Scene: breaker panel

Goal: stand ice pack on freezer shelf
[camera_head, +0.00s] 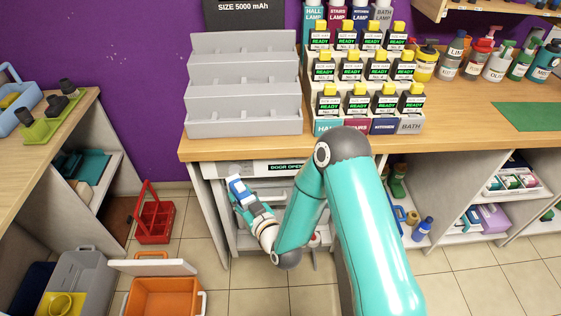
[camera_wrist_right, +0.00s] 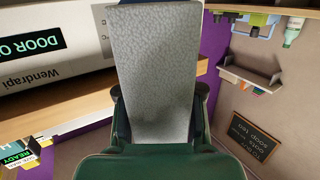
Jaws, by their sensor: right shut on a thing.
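My right gripper (camera_head: 247,203) is shut on the ice pack (camera_head: 238,188), a small blue and white block in the head view. In the right wrist view the ice pack (camera_wrist_right: 152,65) is a grey, speckled slab held between the two dark fingers (camera_wrist_right: 160,96). The freezer (camera_head: 286,168) sits under the counter behind my right arm, and its display reads "DOOR OPEN". Its front panel also shows in the wrist view (camera_wrist_right: 50,75). The ice pack is in front of the freezer's left part. My arm hides much of the freezer interior and its shelf. My left gripper is out of view.
The wooden counter (camera_head: 450,125) overhangs the freezer and carries a grey stepped rack (camera_head: 245,95), several labelled battery packs and bottles. A red caddy (camera_head: 154,218) and an orange cooler (camera_head: 163,297) stand on the floor at left. Open shelves are at right.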

